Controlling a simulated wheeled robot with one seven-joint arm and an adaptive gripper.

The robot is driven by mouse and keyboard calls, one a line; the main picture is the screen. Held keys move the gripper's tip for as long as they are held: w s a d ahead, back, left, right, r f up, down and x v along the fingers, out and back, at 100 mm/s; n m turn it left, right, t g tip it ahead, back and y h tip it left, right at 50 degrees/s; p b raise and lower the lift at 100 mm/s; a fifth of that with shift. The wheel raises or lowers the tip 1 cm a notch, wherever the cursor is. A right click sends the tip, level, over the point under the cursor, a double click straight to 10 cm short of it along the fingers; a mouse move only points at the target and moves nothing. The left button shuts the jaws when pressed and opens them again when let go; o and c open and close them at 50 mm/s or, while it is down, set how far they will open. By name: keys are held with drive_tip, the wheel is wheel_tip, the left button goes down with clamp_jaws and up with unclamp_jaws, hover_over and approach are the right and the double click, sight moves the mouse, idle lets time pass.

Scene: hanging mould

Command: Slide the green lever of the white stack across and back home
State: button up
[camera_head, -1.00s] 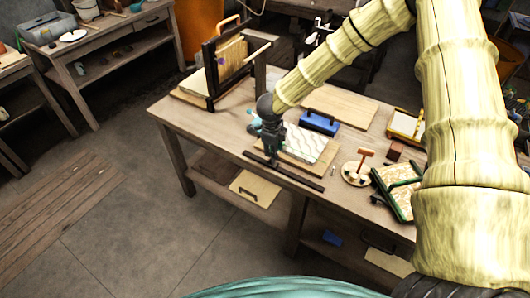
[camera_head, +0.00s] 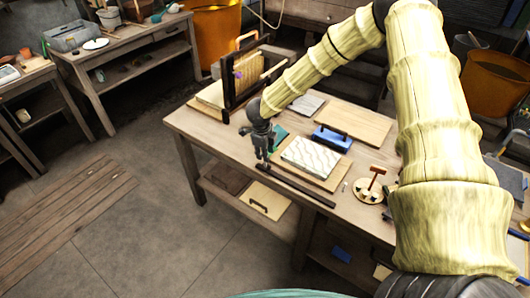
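The white stack (camera_head: 318,156) is a flat block with a pale wavy pattern, lying on a wooden board (camera_head: 325,182) on the workbench. A green piece (camera_head: 280,134) shows at the stack's far left side, just right of my gripper; it looks like the lever, but it is small and partly hidden by my arm's end. My gripper (camera_head: 263,163) points down beside the stack's left end, over the bench's front-left part. Its fingers are too small to show whether they are open or touching anything.
A dark bar (camera_head: 297,187) lies along the bench's front edge. A blue block with a handle (camera_head: 332,139) and a bare board (camera_head: 346,122) lie behind the stack. An upright framed rack (camera_head: 241,75) stands at the back left. A round stand (camera_head: 371,188) is to the right.

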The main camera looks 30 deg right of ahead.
drive_tip(key=o, duration=0.3)
drive_tip(key=shift+w, duration=0.2)
drive_tip(key=shift+o, duration=0.2)
drive_tip(key=shift+s, duration=0.15)
wheel_tip(320, 180, up, 12)
drive_tip(key=s+a, duration=0.1)
drive_tip(key=shift+s+a, duration=0.2)
drive_tip(key=shift+a, duration=0.15)
drive_tip(key=shift+w+f, duration=0.1)
drive_tip(key=shift+f, duration=0.05)
